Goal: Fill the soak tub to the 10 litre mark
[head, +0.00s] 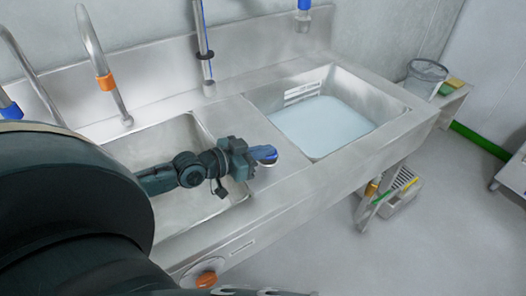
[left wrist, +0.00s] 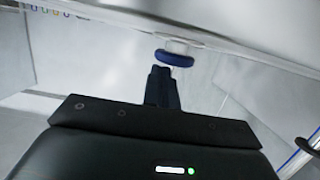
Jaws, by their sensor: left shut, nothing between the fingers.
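The soak tub appears to be the right-hand basin (head: 367,98) of the steel sink unit. Pale blue water (head: 322,126) covers its floor. A white marked strip (head: 302,93) is on its back wall above the water; its figures are too small to read. A blue knob (head: 265,153) stands by the deck between the basins, and shows in the left wrist view (left wrist: 174,58) on a pale stem. My left gripper (left wrist: 163,72) is shut and empty, its fingertips just below the knob in that view; I cannot tell whether they touch. My right gripper is not in view.
The left basin (head: 165,142) lies under my left arm. An orange-ringed spout (head: 105,80), a standing pipe (head: 205,50) and a blue-collared pipe (head: 304,8) rise behind. An orange knob (head: 206,280) is on the front. A crate (head: 400,196) stands on the floor below right.

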